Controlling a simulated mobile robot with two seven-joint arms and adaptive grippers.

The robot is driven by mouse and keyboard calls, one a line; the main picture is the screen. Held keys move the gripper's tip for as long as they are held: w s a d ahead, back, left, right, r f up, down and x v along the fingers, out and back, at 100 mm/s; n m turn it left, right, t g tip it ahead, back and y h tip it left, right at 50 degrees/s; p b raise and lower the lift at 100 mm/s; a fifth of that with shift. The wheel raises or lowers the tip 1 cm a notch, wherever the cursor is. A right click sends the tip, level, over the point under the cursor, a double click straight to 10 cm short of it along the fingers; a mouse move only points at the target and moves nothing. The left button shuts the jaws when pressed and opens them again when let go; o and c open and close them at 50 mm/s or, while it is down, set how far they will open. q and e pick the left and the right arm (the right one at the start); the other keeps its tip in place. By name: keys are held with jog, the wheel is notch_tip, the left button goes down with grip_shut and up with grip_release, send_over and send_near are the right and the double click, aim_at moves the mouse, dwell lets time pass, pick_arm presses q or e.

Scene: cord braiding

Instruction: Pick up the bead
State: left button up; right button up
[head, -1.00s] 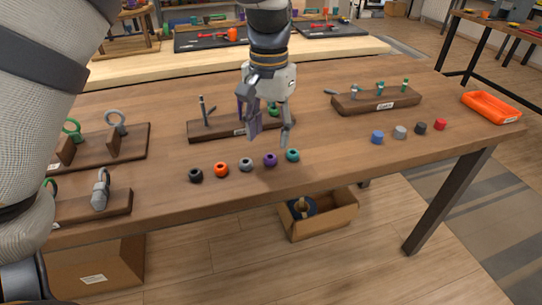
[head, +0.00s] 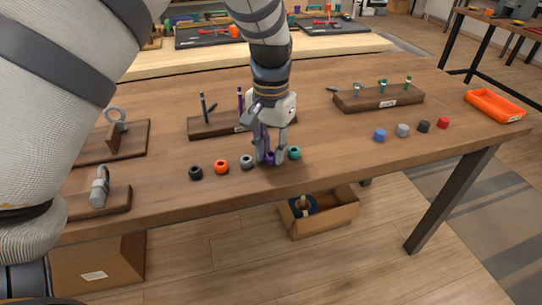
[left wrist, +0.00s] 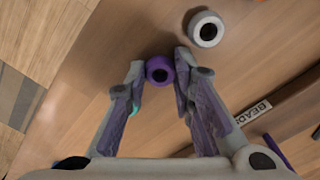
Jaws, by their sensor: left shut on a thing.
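The purple bead (head: 270,158) stands in a row of beads near the table's front edge. My left gripper (head: 268,158) points down over it, and its fingers are shut on the bead's sides. In the left wrist view the purple bead (left wrist: 158,71) sits between the fingertips (left wrist: 159,70), its dark hole facing the camera. It appears to be at table level; I cannot tell whether it touches the wood. My right gripper is not in view.
A grey bead (head: 247,161) and a teal bead (head: 294,152) flank the gripper closely. An orange bead (head: 221,167) and a black bead (head: 195,173) lie further left. A peg rack (head: 208,127) stands behind. An orange tray (head: 495,106) is far right.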

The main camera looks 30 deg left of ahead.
pick_arm(q)
jog(key=shift+r, duration=0.1)
jog(key=shift+r, duration=0.35)
jog(key=r, duration=0.3)
jog(key=shift+w+d+r, duration=0.1)
jog(key=shift+d, duration=0.15)
jog(key=w+d+r, duration=0.1)
jog(key=d+r, duration=0.8)
jog(key=d, duration=0.4)
jog(key=shift+w+d, duration=0.2)
jog(key=shift+w, duration=0.05)
